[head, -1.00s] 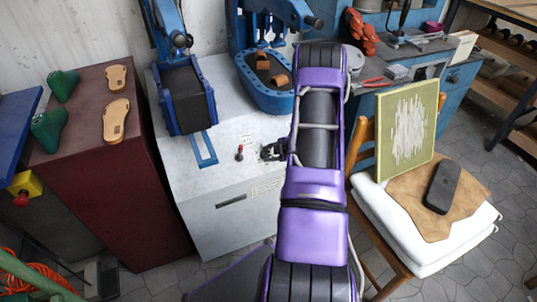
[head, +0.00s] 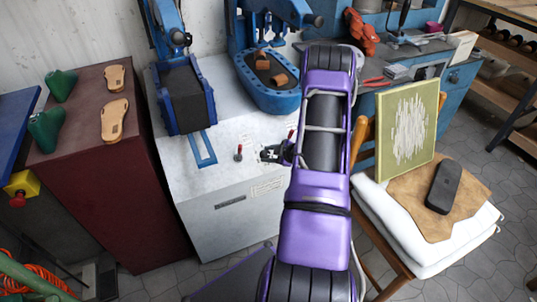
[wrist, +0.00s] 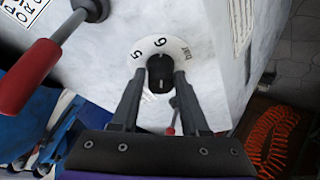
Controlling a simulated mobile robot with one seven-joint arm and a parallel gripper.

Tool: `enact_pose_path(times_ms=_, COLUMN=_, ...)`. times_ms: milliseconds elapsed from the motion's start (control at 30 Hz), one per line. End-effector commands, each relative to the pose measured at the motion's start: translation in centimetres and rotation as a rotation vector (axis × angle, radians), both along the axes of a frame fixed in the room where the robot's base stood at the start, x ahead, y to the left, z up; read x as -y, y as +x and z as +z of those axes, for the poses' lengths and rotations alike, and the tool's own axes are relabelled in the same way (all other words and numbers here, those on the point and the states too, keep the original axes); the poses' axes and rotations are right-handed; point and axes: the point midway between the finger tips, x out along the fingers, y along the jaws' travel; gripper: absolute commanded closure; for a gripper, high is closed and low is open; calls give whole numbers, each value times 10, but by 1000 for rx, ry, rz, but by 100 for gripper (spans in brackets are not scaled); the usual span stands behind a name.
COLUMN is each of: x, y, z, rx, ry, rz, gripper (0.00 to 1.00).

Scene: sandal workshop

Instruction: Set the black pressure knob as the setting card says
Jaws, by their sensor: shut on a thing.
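The black pressure knob (wrist: 160,70) sits on a white dial ring (wrist: 138,54) in the wrist view. The figures 5 and 6 and the word "bar" show on the ring; its near side is hidden. My gripper (wrist: 160,82) is shut on the knob, one finger on each side. I cannot make out clearly where the knob points. In the head view my gripper (head: 270,154) is at the white machine's top and hides the knob. A printed card (wrist: 242,22) shows at the top of the wrist view, too small to read.
A red-handled lever (wrist: 30,70) stands left of the knob in the wrist view, also seen in the head view (head: 239,152). The white press body (head: 220,175) carries blue presses. A chair with a white cushion (head: 400,235) stands right of my arm.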

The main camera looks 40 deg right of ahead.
Motion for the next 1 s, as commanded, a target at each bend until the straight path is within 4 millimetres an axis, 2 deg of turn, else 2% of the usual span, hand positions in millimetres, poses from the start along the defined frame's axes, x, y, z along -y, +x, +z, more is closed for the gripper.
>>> enact_pose_path(times_ms=133, x=-1, y=1, z=0, rx=1, ry=3, rz=2, gripper=100)
enact_pose_path(times_ms=167, x=-1, y=1, z=0, rx=1, ry=3, rz=2, gripper=53)
enact_pose_path(times_ms=300, x=-1, y=1, z=0, rx=1, ry=1, rz=2, gripper=28)
enact_pose_path(times_ms=333, x=-1, y=1, z=0, rx=1, ry=1, rz=2, gripper=25)
enact_pose_path(times_ms=600, x=0, y=0, z=0, rx=1, ry=0, rz=1, gripper=25)
enact_pose_path(times_ms=733, x=1, y=-7, z=6, rx=-1, ry=0, rz=-1, gripper=25)
enact_pose_path(times_ms=867, x=5, y=-24, z=19, rx=1, ry=0, rz=-2, gripper=25)
enact_pose_path(times_ms=1000, x=10, y=-51, z=40, rx=1, ry=0, rz=-4, gripper=25)
